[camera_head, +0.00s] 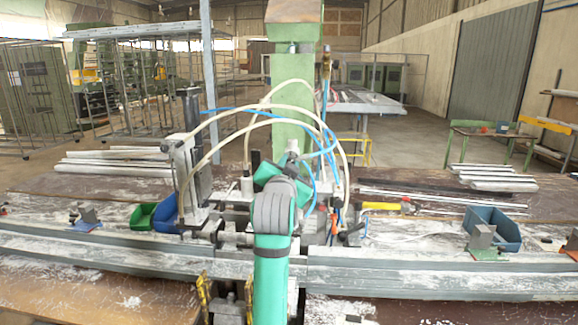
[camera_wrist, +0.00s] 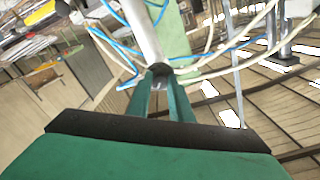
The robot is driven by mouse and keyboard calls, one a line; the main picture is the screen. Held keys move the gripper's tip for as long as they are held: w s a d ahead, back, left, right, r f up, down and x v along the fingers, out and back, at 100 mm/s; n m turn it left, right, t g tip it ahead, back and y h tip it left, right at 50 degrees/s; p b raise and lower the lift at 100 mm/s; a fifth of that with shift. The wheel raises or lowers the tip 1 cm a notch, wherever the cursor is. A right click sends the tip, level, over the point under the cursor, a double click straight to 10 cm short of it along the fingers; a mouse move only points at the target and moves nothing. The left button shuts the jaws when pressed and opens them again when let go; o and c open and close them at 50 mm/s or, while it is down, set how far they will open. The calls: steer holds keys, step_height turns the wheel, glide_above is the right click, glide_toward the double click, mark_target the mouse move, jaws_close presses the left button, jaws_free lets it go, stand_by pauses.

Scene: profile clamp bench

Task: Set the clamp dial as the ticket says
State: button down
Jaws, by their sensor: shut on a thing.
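My gripper (camera_wrist: 160,90) shows in the wrist view with its two green fingers close together. They are shut on a small dark round piece (camera_wrist: 160,69) at the end of a pale rod (camera_wrist: 143,35). I cannot tell whether this piece is the clamp dial, and no scale or marks can be read on it. In the head view my green arm covers the middle of the clamp bench and hides my gripper. Upright clamp parts (camera_head: 184,170) stand to the left of my arm. I cannot make out a ticket in either view.
Pale and blue hoses (camera_head: 240,112) arch around my arm. A long grey profile rail (camera_head: 420,270) crosses the bench front. Blue and green bins (camera_head: 141,215) stand at left, and another blue bin (camera_head: 505,232) at right. White profiles (camera_head: 115,163) lie at back left.

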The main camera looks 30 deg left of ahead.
steer(key=shift+m, duration=1.7)
steer(key=c, duration=1.6)
jaws_free()
steer(key=v, duration=1.1)
steer(key=shift+w, duration=0.1)
